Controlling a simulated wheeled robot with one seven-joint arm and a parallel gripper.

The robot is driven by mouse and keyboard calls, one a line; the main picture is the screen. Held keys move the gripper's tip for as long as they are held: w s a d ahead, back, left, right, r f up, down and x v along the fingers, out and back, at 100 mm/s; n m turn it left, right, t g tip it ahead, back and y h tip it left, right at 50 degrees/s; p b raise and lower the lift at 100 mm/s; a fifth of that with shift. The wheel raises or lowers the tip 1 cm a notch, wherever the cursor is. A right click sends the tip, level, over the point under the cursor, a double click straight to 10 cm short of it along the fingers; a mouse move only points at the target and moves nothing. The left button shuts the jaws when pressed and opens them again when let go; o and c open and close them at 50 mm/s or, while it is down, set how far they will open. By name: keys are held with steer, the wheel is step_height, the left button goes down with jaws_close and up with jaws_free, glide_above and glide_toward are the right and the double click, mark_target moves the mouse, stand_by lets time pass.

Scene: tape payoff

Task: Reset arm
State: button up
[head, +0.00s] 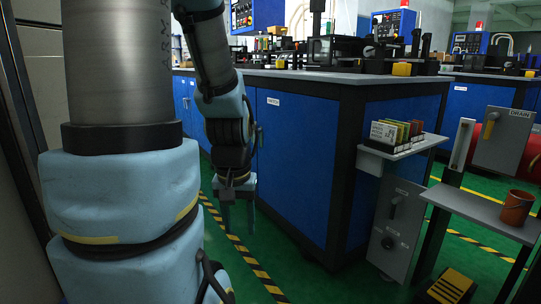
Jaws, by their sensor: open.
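My gripper (238,208) hangs at the end of my arm, left of centre in the head view. Its fingers point down over the green floor, in front of the blue cabinet. The jaws are open and I see nothing between them. The fingers are small and dark in this view. My light blue arm links fill the left side and hide what lies behind them.
A small shelf (408,147) holds several coloured cards. An orange-brown pot (516,208) stands on a grey shelf (470,207). A yellow pedal (453,285) is on the floor. Striped tape (255,265) marks the floor.

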step_height(320, 180, up, 37)
steer(key=p, duration=3.5)
steer(key=shift+p, duration=0.4)
